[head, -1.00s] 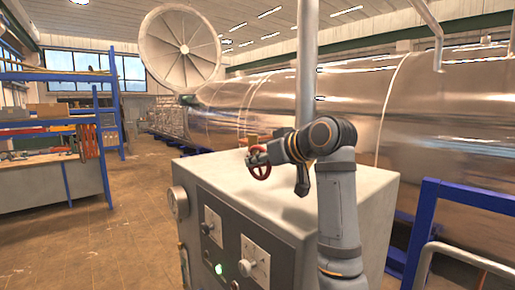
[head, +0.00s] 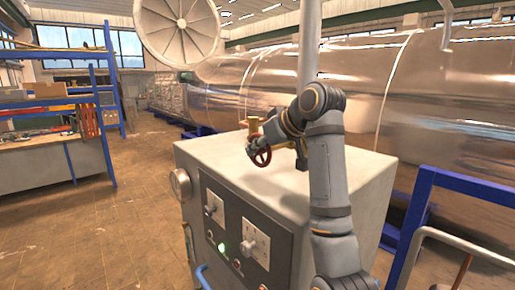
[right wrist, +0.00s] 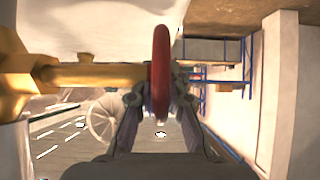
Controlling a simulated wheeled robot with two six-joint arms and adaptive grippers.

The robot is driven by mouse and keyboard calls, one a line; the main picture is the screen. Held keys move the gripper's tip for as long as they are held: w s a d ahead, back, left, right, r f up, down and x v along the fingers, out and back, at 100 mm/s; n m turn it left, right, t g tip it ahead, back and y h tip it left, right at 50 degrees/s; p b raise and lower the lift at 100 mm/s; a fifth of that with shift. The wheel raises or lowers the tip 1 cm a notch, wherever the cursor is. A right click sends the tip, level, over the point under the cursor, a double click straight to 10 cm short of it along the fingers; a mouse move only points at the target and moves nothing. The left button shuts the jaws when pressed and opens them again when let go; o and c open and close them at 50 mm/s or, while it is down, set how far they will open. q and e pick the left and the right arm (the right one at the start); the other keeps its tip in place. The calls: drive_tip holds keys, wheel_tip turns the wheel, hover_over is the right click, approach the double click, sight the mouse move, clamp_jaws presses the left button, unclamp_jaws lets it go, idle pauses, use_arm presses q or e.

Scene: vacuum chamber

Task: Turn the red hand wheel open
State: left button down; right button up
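The red hand wheel (head: 261,157) sits on a brass valve (head: 253,126) above the top of a grey control cabinet. My right gripper (head: 251,143) is at the left side of the wheel's rim, reaching down from the upper right. In the right wrist view the wheel (right wrist: 160,75) shows edge-on, with the brass stem (right wrist: 95,75) running left from it. The fingers of my right gripper (right wrist: 159,98) lie on both sides of the rim, close against it, and look shut on it. My left gripper is in no view.
A vertical pipe (head: 308,45) rises behind my right arm. A large steel chamber (head: 430,100) fills the back. A blue frame (head: 470,188) stands at right. Floor at left is clear.

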drive_tip(key=o, duration=0.4)
drive_tip(key=v, duration=0.7)
drive_tip(key=shift+s+r, duration=0.2)
drive_tip(key=shift+d, duration=0.15)
